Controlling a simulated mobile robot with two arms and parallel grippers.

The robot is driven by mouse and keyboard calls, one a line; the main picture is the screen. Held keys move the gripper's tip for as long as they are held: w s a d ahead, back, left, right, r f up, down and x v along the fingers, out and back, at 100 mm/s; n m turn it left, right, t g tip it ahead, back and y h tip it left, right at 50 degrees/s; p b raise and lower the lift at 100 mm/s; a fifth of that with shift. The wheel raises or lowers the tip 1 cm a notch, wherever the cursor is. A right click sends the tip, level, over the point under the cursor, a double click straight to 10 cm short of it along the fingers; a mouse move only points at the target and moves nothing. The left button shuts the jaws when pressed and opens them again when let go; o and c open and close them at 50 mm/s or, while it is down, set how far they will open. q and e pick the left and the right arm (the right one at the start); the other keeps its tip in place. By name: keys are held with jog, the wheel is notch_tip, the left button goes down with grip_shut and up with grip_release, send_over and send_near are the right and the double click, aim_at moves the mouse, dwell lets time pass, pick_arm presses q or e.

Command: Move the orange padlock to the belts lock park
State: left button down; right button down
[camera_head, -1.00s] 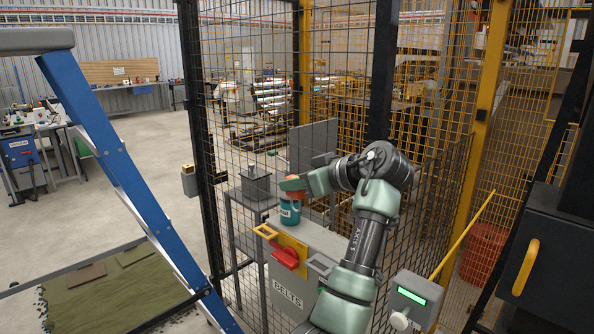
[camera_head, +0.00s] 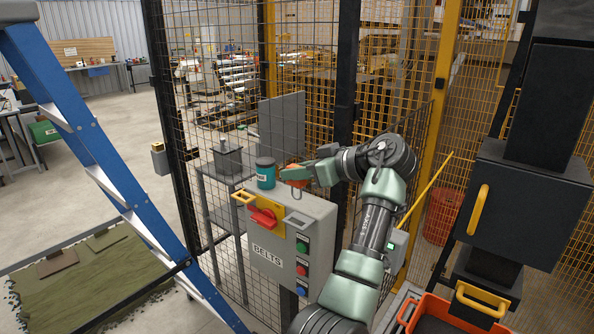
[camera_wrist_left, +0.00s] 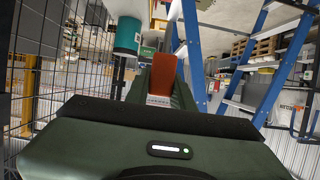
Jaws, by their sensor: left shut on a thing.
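The orange padlock (camera_head: 295,173) is between the fingers of my left gripper (camera_head: 292,175), above the top of the grey BELTS box (camera_head: 318,212). Its thin shackle shows below the gripper. In the left wrist view, the orange body (camera_wrist_left: 164,74) stands between the dark green fingers. The box front has a yellow plate with a red rotary handle (camera_head: 263,217), a yellow loop (camera_head: 243,197) at its left and a grey bracket (camera_head: 297,222) at its right. No label tells which part is the lock park. My right gripper is out of view.
Mesh fencing (camera_head: 330,100) rises behind the box. A blue ladder (camera_head: 110,180) stands at the left. An orange bin (camera_head: 455,318) is at the lower right.

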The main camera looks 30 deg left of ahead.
aim_at(297, 192)
pick_arm(q)
jog(key=shift+f, duration=0.55)
jog(key=shift+f+b, duration=0.8)
jog(key=shift+f, duration=0.1)
jog(key=shift+f+b, duration=0.5)
jog(key=shift+f, duration=0.65)
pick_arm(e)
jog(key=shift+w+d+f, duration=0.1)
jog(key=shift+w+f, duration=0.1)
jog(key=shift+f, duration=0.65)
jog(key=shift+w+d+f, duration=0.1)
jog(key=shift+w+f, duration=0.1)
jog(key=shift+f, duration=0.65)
pick_arm(q)
jog(key=shift+b, duration=0.35)
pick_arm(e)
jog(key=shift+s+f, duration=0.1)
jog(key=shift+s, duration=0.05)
pick_arm(q)
jog(key=shift+f, duration=0.1)
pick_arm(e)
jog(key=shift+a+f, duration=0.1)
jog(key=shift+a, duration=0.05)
